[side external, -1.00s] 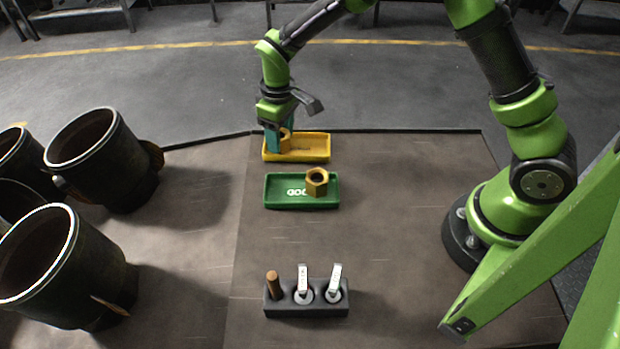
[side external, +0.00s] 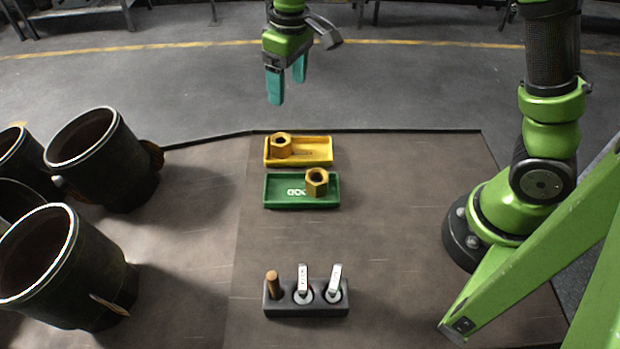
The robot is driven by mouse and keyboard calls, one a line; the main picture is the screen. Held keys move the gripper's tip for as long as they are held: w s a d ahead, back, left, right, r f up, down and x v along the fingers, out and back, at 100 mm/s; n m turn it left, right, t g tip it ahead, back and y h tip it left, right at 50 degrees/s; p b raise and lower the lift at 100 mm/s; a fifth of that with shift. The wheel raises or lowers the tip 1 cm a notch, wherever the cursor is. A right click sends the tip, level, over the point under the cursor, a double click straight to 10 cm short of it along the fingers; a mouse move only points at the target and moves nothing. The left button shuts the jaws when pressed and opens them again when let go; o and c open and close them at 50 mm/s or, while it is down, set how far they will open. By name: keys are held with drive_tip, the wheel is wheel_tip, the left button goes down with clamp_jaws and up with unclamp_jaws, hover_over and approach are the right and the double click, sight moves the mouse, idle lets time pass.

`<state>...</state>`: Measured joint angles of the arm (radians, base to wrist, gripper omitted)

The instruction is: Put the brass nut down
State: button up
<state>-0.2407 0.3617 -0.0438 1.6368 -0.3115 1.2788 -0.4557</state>
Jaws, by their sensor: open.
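A brass nut (side external: 281,146) rests in the left end of the yellow tray (side external: 318,154) at the far edge of the table. A second, similar brass nut (side external: 317,182) sits in the right part of the green tray (side external: 280,200), which has white lettering. My gripper (side external: 287,85) is open and empty, with its teal fingers apart. It hangs above the yellow tray in the picture, clear of both nuts.
A dark holder (side external: 305,308) near the front carries a brown-topped rod and two silver-handled tools. Several large dark pipe pieces (side external: 75,265) stand at the left. The table to the right of the trays is clear.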

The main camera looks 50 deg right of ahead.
drive_tip(key=s+d+r+m+t, duration=0.3)
drive_tip(key=s+r, duration=0.1)
drive_tip(key=s, duration=0.5)
drive_tip(key=s+d+r+m+t+y, duration=0.1)
drive_tip(key=s+d+r+m+t, duration=0.2)
drive_tip(key=s, duration=0.7)
drive_tip(key=shift+s+r+m+t+y, duration=0.25)
drive_tip(key=shift+r+m+t+y, duration=0.05)
drive_tip(key=shift+r+m, duration=0.3)
drive_tip(key=shift+d, duration=0.1)
